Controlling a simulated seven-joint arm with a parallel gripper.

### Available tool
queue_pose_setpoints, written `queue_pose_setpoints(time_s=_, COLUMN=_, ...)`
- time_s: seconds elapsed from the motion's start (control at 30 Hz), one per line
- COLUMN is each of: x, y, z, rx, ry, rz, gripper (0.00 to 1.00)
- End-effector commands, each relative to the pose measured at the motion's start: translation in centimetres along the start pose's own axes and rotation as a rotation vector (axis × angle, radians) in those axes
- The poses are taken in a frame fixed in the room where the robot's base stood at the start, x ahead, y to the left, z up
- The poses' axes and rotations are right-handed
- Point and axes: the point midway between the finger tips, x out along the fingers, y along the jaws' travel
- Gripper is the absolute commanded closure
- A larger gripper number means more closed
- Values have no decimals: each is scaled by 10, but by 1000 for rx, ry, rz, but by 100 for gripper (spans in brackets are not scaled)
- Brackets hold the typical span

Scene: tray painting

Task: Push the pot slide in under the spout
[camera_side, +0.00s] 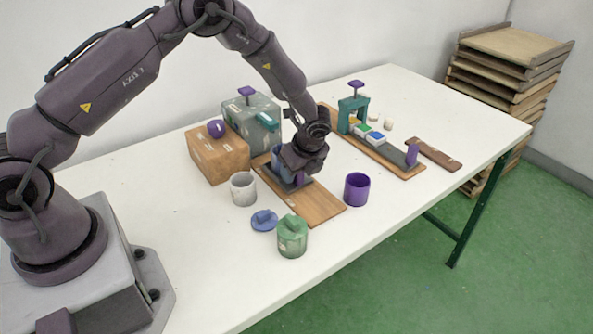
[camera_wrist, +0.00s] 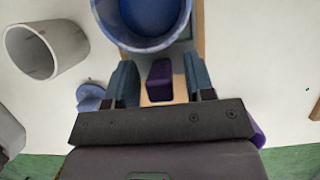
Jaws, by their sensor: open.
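The pot slide (camera_side: 284,185) is a dark plate on a wooden board, with a small purple handle (camera_side: 300,179) at its near end. A blue pot (camera_side: 280,153) stands on it, partly hidden by my gripper (camera_side: 303,166). In the wrist view the pot (camera_wrist: 145,38) is at the top and the handle (camera_wrist: 159,82) lies between the two teal fingers of my gripper (camera_wrist: 160,80). The fingers are open, with a gap on each side of the handle. The grey-green dispenser (camera_side: 248,122) behind has a teal spout (camera_side: 263,117).
A wooden box with a purple knob (camera_side: 218,160) and a pale grey cup (camera_side: 243,188) stand left of the board (camera_side: 320,207). A purple cup (camera_side: 357,189) is right. A blue lid (camera_side: 264,220) and green lidded pot (camera_side: 292,238) are in front. A teal press (camera_side: 353,115) stands behind right.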

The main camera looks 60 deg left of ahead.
Motion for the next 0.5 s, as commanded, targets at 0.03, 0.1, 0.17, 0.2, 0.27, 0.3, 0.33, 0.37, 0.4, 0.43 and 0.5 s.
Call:
queue_pose_setpoints(time_s=0.03, x=4, y=0, z=0, rx=0, ry=0, rz=1, gripper=51)
queue_pose_setpoints(time_s=0.1, x=8, y=0, z=0, rx=-1, ry=-1, rz=1, gripper=51)
queue_pose_setpoints(time_s=0.17, x=9, y=0, z=0, rx=-1, ry=-1, rz=0, gripper=51)
queue_pose_setpoints(time_s=0.2, x=9, y=0, z=0, rx=-1, ry=-1, rz=0, gripper=51)
queue_pose_setpoints(time_s=0.27, x=10, y=0, z=0, rx=0, ry=-1, rz=0, gripper=51)
queue_pose_setpoints(time_s=0.3, x=9, y=0, z=0, rx=0, ry=-1, rz=0, gripper=51)
queue_pose_setpoints(time_s=0.33, x=9, y=0, z=0, rx=0, ry=-1, rz=0, gripper=51)
queue_pose_setpoints(time_s=0.37, x=9, y=0, z=0, rx=0, ry=-1, rz=0, gripper=51)
queue_pose_setpoints(time_s=0.4, x=9, y=0, z=0, rx=0, ry=-1, rz=0, gripper=51)
queue_pose_setpoints(time_s=0.43, x=9, y=0, z=0, rx=0, ry=-1, rz=0, gripper=58)
queue_pose_setpoints(time_s=0.5, x=9, y=0, z=0, rx=0, ry=0, rz=0, gripper=74)
